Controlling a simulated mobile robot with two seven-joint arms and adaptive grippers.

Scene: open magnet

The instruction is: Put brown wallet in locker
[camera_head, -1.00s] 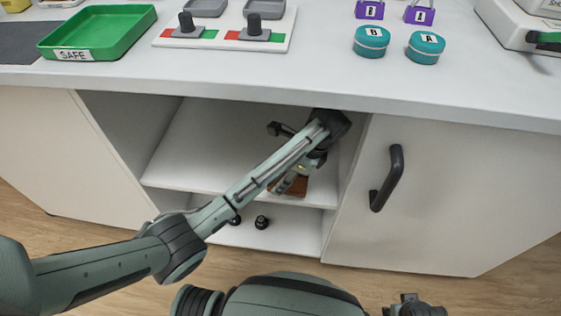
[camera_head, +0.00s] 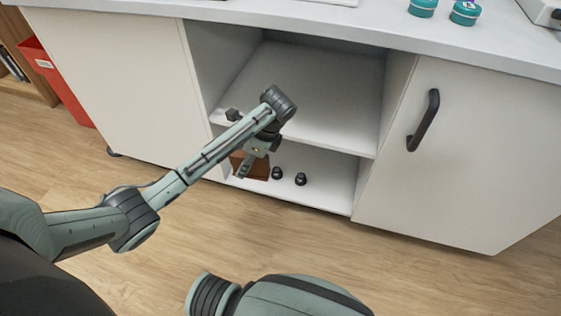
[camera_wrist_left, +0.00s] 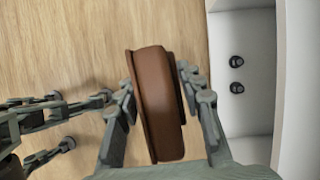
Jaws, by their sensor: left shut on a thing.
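The brown wallet (camera_head: 256,168) is held by my left gripper (camera_head: 254,160) in front of the open cabinet. In the left wrist view the wallet (camera_wrist_left: 158,104) stands on edge between the two fingers, which are shut on it. The locker (camera_head: 300,95) shows as an open white compartment with an upper shelf and a lower level. The gripper and wallet are at the lower left of the opening, over or near its front edge. My right gripper is not in the head view now.
Two small black round things (camera_head: 300,179) sit on the lower level. A closed cabinet door with a black handle (camera_head: 424,120) is at the right. A red bin (camera_head: 60,85) stands at the left. The wood floor in front is clear.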

